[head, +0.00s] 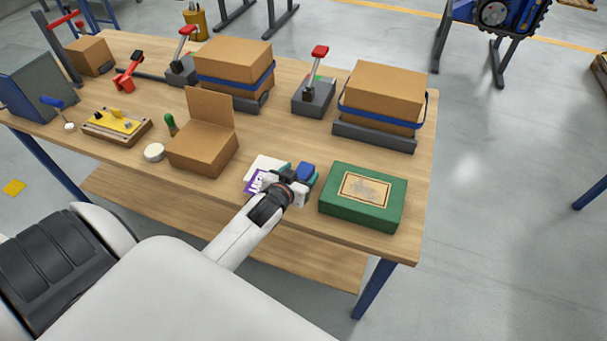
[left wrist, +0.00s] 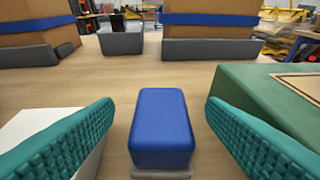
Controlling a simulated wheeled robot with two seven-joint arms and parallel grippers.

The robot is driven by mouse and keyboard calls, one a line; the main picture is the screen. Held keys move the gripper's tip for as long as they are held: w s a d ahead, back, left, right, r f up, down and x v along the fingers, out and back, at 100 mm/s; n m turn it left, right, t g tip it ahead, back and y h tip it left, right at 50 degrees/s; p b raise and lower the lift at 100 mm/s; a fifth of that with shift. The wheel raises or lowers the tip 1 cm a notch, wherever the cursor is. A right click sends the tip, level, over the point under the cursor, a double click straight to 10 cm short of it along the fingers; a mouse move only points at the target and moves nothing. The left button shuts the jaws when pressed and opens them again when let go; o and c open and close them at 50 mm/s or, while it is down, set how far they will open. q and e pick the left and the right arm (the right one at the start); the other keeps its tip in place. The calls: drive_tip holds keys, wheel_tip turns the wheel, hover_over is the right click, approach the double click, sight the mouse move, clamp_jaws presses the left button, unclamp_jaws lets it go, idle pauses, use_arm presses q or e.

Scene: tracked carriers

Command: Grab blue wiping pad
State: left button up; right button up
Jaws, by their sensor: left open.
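The blue wiping pad (left wrist: 162,125) is a rounded block with a grey underside, resting on the wooden table. In the left wrist view it sits between the two teal fingers of my left gripper (left wrist: 160,135), with a gap on each side. In the head view the pad (head: 305,171) shows just beyond my left gripper (head: 302,178), near the table's front edge. The left gripper is open and holds nothing. The pad's near end is partly hidden by the gripper in the head view. My right gripper is not in view.
A green box (head: 362,198) stands close to the right of the pad. A white and purple card (head: 262,172) lies to its left. An open cardboard box (head: 203,150) stands further left. Strapped cartons (head: 384,95) stand behind; bare table lies between.

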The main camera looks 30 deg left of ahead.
sight(305, 170)
use_arm(q)
drive_tip(key=shift+x, duration=1.45)
drive_tip(key=shift+s, duration=0.1)
drive_tip(key=c, duration=1.1)
